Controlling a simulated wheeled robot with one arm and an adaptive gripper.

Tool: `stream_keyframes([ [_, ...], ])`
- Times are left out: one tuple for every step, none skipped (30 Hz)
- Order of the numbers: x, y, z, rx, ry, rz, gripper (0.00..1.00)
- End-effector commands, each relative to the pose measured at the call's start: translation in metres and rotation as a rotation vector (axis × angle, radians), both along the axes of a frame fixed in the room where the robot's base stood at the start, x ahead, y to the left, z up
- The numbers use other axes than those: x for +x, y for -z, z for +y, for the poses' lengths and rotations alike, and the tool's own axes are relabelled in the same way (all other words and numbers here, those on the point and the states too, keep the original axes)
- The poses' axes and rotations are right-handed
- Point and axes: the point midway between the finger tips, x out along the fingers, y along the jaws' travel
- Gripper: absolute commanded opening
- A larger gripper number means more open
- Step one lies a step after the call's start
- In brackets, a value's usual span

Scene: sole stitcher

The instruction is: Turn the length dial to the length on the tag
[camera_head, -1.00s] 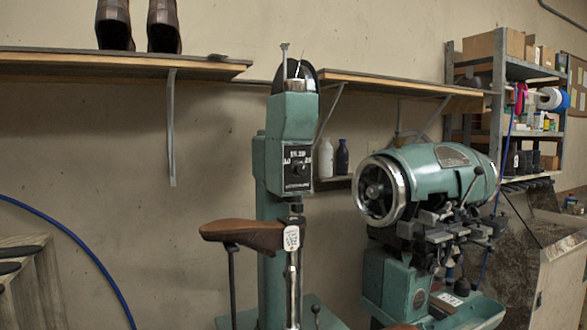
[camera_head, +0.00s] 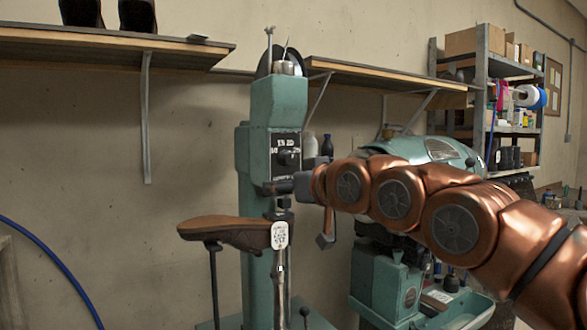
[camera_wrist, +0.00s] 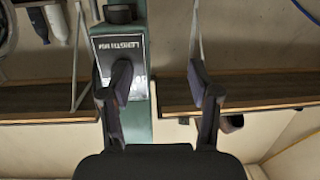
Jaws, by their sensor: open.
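The green sole stitcher (camera_head: 255,180) carries a black dial panel (camera_head: 287,140) with a small dark length dial (camera_head: 285,157). The setting is too small to read. A white tag (camera_head: 280,236) hangs beside a brown shoe (camera_head: 225,231) below; its writing is not legible. My gripper (camera_head: 285,186) reaches in from the right, at the panel's lower edge, below the dial. In the wrist view my gripper (camera_wrist: 162,88) is open and empty. One finger overlaps the upside-down "LENGTH MM" panel (camera_wrist: 117,50); the other is beyond the machine's side. The dial seems hidden behind the finger there.
My arm covers much of a second green machine (camera_head: 420,150) at the right. A wall shelf (camera_head: 110,40) with dark shoes is at upper left, another shelf (camera_head: 370,78) at upper right. Bottles (camera_head: 327,146) stand behind the panel.

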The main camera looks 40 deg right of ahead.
Motion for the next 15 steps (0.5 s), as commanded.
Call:
stream_keyframes([
  [-0.001, -0.012, -0.020, 0.011, 0.025, -0.052, 0.62],
  [-0.002, -0.018, -0.029, 0.015, 0.036, -0.076, 0.62],
  [-0.003, -0.026, -0.040, 0.016, 0.050, -0.106, 0.62],
  [-0.005, -0.031, -0.047, 0.018, 0.059, -0.123, 0.62],
  [-0.005, -0.034, -0.052, 0.020, 0.066, -0.137, 0.62],
  [-0.006, -0.037, -0.057, 0.020, 0.073, -0.149, 0.62],
  [-0.006, -0.039, -0.059, 0.021, 0.076, -0.154, 0.62],
  [-0.005, -0.040, -0.061, 0.021, 0.078, -0.157, 0.62],
  [-0.004, -0.040, -0.061, 0.021, 0.079, -0.158, 0.62],
  [-0.003, -0.040, -0.061, 0.021, 0.079, -0.158, 0.62],
  [-0.001, -0.040, -0.061, 0.021, 0.078, -0.157, 0.62],
  [0.002, -0.040, -0.061, 0.021, 0.078, -0.155, 0.62],
  [0.004, -0.040, -0.061, 0.021, 0.077, -0.154, 0.62],
  [0.007, -0.039, -0.061, 0.021, 0.077, -0.153, 0.62],
  [0.012, -0.039, -0.061, 0.021, 0.076, -0.151, 0.62],
])
